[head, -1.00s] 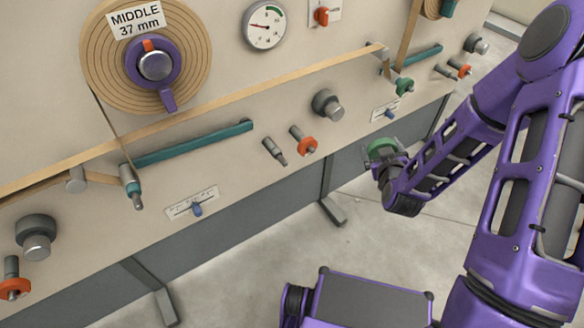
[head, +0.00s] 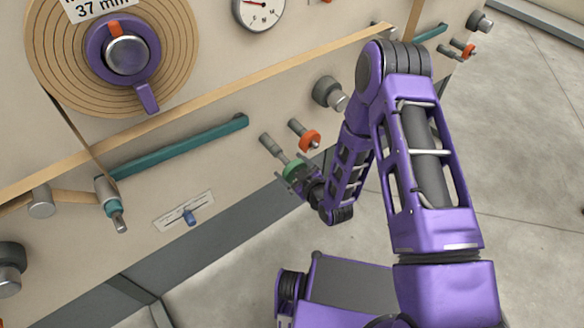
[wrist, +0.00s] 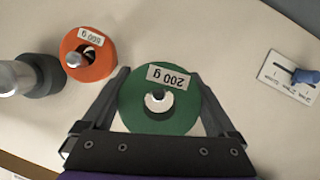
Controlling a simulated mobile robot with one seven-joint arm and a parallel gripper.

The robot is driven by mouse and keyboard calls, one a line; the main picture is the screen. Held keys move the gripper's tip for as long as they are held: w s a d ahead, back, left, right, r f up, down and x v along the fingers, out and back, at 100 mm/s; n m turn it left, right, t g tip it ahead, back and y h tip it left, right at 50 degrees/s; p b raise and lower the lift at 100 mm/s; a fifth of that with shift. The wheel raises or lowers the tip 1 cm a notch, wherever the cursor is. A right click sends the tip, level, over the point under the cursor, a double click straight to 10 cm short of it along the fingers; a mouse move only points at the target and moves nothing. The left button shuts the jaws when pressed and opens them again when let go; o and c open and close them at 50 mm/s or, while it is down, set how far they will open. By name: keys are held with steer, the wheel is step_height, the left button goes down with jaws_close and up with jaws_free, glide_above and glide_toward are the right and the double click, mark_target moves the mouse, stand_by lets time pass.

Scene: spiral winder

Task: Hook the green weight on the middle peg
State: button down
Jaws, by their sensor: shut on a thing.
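My gripper (head: 290,172) is shut on the green weight (head: 294,168), a disc labelled 200 g. In the wrist view the green weight (wrist: 133,108) sits between both fingers, its label face towards the camera. Much of the weight is hidden by my gripper in the head view.
An orange weight (head: 312,141) hangs on the neighbouring peg; it is close to my finger in the wrist view (wrist: 104,65). A grey knob (head: 325,92) stands above it. A blue slider (head: 190,216) is lower left. The floor in front is clear.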

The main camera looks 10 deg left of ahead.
mark_target(278, 154)
steer(key=shift+w+a, duration=1.1)
steer(key=shift+a, duration=0.15)
steer(key=shift+w+a, duration=1.05)
steer(key=shift+a, duration=0.2)
steer(key=shift+f, duration=0.15)
steer(key=shift+w+a, duration=0.1)
jaws_free()
steer(key=v, duration=1.7)
steer(key=shift+p, duration=0.4)
